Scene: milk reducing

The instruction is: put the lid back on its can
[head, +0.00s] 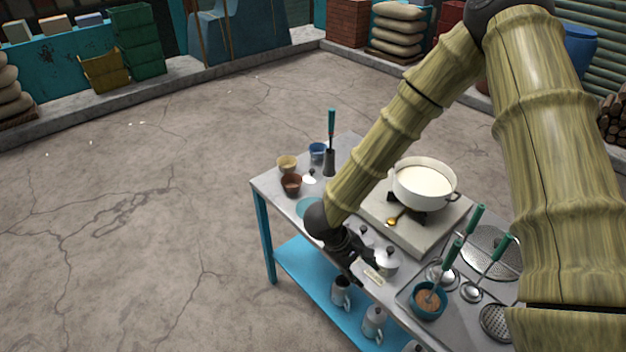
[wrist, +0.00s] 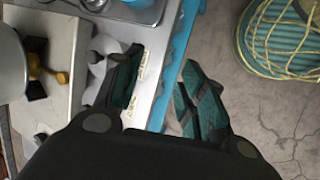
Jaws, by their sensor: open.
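My gripper (head: 362,268) is open and empty at the table's front edge; in the wrist view its two fingers (wrist: 162,62) are spread above the edge strip. A pale metal can (head: 386,265) with a dark knob on top stands just right of my gripper. In the wrist view, a pale metal piece (wrist: 97,66) shows beside the left finger, partly hidden by it. Another pale piece with a small knob (head: 364,234) shows behind my gripper, partly covered. A small white lid-like piece with a dark knob (head: 309,178) lies near the table's left end. I cannot tell which lid belongs to which can.
A white pot of milk (head: 423,184) stands on the burner slab behind my gripper. Cups (head: 290,184) stand at the left end. A teal bowl (head: 429,301) and ladles are at the right. Metal jugs (head: 373,322) stand on the blue lower shelf. A basket (wrist: 285,40) is on the floor.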

